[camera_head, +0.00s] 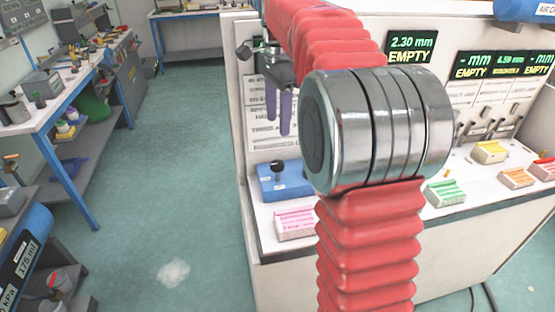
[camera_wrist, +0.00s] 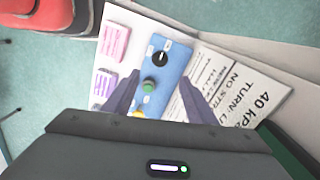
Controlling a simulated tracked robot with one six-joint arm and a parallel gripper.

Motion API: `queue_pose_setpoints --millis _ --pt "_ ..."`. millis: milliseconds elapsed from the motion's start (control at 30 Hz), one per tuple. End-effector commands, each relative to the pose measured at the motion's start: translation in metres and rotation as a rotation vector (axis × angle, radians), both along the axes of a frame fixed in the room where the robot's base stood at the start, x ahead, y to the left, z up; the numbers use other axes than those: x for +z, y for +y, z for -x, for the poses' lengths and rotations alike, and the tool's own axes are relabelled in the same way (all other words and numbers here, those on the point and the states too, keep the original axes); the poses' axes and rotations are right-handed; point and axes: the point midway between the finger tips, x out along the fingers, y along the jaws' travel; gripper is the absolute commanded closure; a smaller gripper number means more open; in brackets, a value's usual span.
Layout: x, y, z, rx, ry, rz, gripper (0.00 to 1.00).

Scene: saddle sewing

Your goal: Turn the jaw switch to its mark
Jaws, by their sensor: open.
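A blue control box (camera_head: 296,184) stands on the white bench, with a black knob (camera_head: 277,166) on top. In the wrist view the blue box (camera_wrist: 173,74) carries the round black knob (camera_wrist: 159,58) with a white pointer line, a green button (camera_wrist: 148,86) below it and a yellow part lower down. Small print beside the knob is too small to read, so I cannot tell which print is the mark. My gripper (camera_head: 279,125) is open and empty, its purple fingers pointing down above the box. In the wrist view the gripper (camera_wrist: 159,76) fingers stand either side of the knob and button, apart from them.
Pink (camera_wrist: 113,42) and purple (camera_wrist: 104,83) labelled blocks sit left of the box. A white instruction sheet (camera_wrist: 235,85) is at its right. The bench back panel (camera_head: 262,115) rises behind my gripper. Green (camera_head: 445,193) and yellow blocks are farther right. Floor is clear at left.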

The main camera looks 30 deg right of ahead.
Motion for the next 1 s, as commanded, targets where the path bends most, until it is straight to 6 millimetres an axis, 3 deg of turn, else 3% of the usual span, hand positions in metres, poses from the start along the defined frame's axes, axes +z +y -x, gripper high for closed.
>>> queue_pose_setpoints --millis 433,1000 --pt "-0.011 0.001 0.000 0.003 0.000 0.000 0.49" --pt "-0.094 0.001 0.000 0.003 0.003 -0.001 0.49"
